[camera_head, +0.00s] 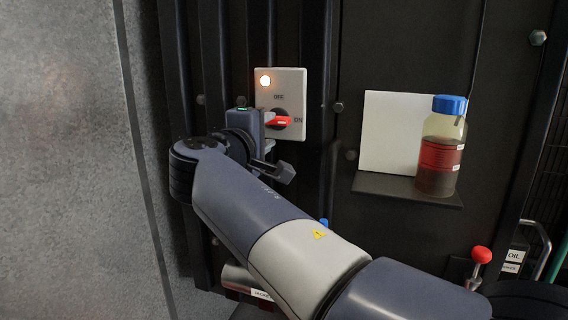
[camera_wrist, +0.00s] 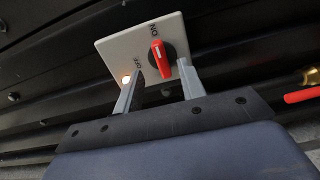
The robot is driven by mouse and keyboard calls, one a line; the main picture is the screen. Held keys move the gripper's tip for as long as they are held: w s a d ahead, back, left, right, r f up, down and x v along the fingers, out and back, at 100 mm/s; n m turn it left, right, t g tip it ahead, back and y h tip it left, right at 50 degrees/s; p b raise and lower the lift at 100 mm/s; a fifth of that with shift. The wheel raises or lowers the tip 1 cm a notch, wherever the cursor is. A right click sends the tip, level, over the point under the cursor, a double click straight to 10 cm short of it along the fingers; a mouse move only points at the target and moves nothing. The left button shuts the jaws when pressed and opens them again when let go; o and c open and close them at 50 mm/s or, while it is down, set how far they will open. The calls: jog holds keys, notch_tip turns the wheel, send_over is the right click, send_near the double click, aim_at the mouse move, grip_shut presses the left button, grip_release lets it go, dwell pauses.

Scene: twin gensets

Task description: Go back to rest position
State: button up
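A light grey switch plate (camera_head: 291,88) is mounted on the dark ribbed panel. Whether a finger touches the handle or plate cannot be told.
A small shelf (camera_head: 393,191) to the right holds a blue-capped bottle (camera_head: 441,150) of dark red liquid and a white card (camera_head: 388,125). A red-knobbed lever (camera_head: 481,256) and OIL label (camera_head: 516,256) are at lower right. A grey wall (camera_head: 65,170) lies left.

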aim_at(281, 123)
jog(key=x, duration=0.7)
jog(key=shift+d, duration=0.1)
jog(key=p, duration=0.1)
jog(key=n+p, duration=0.1)
jog(key=shift+s+r+n+p, duration=0.2)
jog(key=shift+r+n+p, duration=0.1)
jog(key=shift+r+p, duration=0.1)
jog(key=n+p, duration=0.2)
jog(key=p, duration=0.1)
jog(key=shift+r+n, duration=0.1)
jog(key=shift+n, duration=0.2)
jog(key=shift+a+n+p, duration=0.25)
jog(key=shift+n+p, duration=0.35)
jog(key=shift+p, duration=0.1)
